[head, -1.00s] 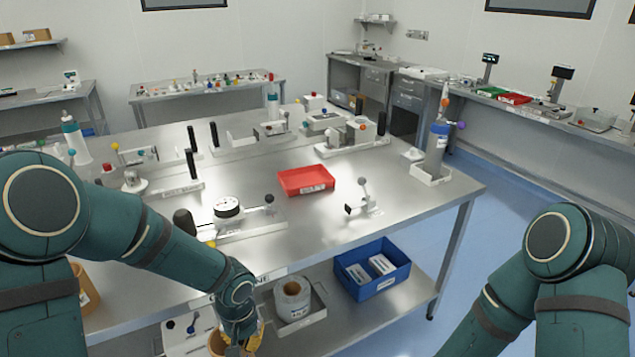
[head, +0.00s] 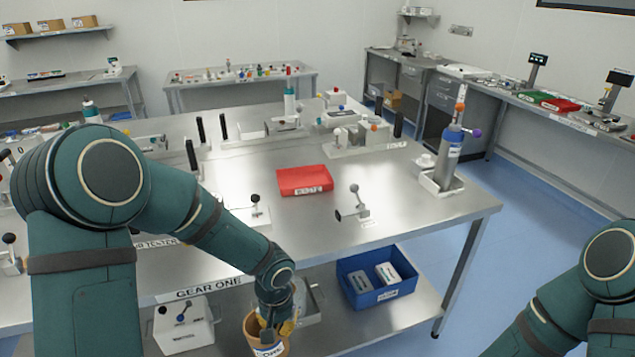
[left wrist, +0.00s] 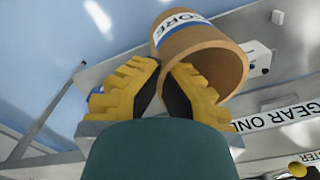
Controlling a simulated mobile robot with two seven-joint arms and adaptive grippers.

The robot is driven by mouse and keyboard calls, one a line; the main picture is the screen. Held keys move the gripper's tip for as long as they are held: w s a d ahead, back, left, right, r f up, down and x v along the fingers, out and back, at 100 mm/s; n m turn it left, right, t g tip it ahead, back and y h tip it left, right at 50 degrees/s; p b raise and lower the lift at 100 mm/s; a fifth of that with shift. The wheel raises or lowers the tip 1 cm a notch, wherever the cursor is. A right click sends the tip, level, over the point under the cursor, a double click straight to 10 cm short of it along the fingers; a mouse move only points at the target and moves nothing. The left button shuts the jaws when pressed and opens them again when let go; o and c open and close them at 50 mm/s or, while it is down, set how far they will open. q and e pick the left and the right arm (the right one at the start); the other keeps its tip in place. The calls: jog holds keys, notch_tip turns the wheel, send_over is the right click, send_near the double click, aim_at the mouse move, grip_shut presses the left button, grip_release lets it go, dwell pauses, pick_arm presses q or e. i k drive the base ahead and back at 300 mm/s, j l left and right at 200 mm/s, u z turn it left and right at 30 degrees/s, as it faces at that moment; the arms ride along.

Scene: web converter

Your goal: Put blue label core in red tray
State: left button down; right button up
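The blue label core (head: 256,328) is a brown cardboard tube with a white and blue label. My left gripper (head: 277,318) is shut on its wall, in front of the table's front edge and below the top. In the left wrist view the yellow fingers (left wrist: 165,88) pinch the near rim of the core (left wrist: 215,62), which is tilted there. The red tray (head: 305,181) lies on the tabletop, beyond and above the gripper in the head view, and looks empty. My right gripper is out of view; only the right arm shows.
A blue bin (head: 372,292) with boxes is on the lower shelf. The table's front edge (head: 215,285) lies between core and tray. The top in front of the tray is mostly clear.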

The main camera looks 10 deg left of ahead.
aim_at(304, 184)
jog(key=i+l, duration=0.1)
jog(key=l, duration=0.25)
jog(key=i+l, duration=0.15)
jog(key=l, duration=0.15)
jog(key=i+l, duration=0.1)
jog(key=l, duration=0.25)
jog(key=i+l, duration=0.1)
jog(key=l, duration=0.2)
